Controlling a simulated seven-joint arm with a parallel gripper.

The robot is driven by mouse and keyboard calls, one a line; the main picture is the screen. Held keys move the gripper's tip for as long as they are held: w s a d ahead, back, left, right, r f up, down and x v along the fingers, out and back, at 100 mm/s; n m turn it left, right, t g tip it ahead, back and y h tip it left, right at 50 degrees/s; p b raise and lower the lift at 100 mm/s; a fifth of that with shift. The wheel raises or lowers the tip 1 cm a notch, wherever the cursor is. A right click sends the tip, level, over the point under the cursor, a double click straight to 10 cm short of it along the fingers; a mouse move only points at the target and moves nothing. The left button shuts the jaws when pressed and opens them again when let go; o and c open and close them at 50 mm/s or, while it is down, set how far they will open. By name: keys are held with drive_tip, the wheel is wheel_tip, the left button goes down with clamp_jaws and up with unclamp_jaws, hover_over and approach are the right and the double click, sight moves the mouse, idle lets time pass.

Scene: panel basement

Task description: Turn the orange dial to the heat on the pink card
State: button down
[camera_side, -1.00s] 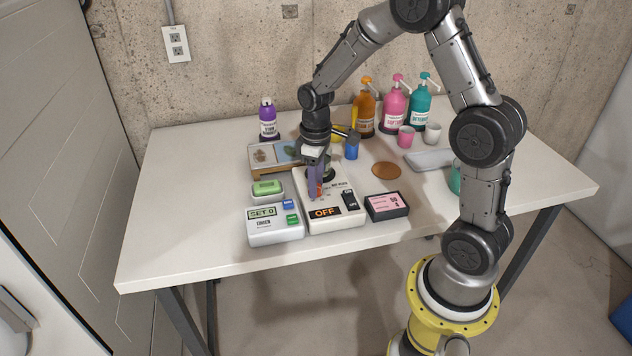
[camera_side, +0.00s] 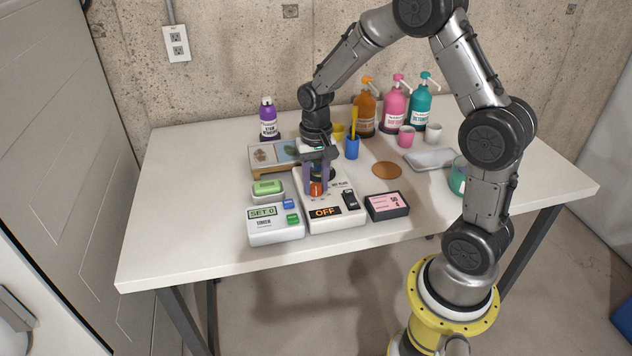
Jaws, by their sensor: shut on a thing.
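The orange dial (camera_side: 316,189) is on the white hot plate unit (camera_side: 345,218), whose display (camera_side: 325,212) reads OFF. My gripper (camera_side: 318,188) points down over the unit, with its purple fingers on either side of the dial and shut on it. The fingers partly hide the dial, and I cannot read its setting marks. The pink card (camera_side: 382,203) lies on a dark block to the right of the unit. Its small print is hard to read at this size.
A white timer (camera_side: 275,228) reading SET 0 stands left of the unit, with a green item (camera_side: 267,188) behind it. A blue cup (camera_side: 352,148), bottles (camera_side: 393,104) and small cups are behind. The table's front left (camera_side: 180,240) is clear.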

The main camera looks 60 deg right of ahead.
sight(315, 186)
drive_tip(key=shift+w+r+m, duration=0.1)
drive_tip(key=shift+m, duration=1.9)
drive_tip(key=c, duration=0.5)
unclamp_jaws()
wheel_tip(315, 186, up, 14)
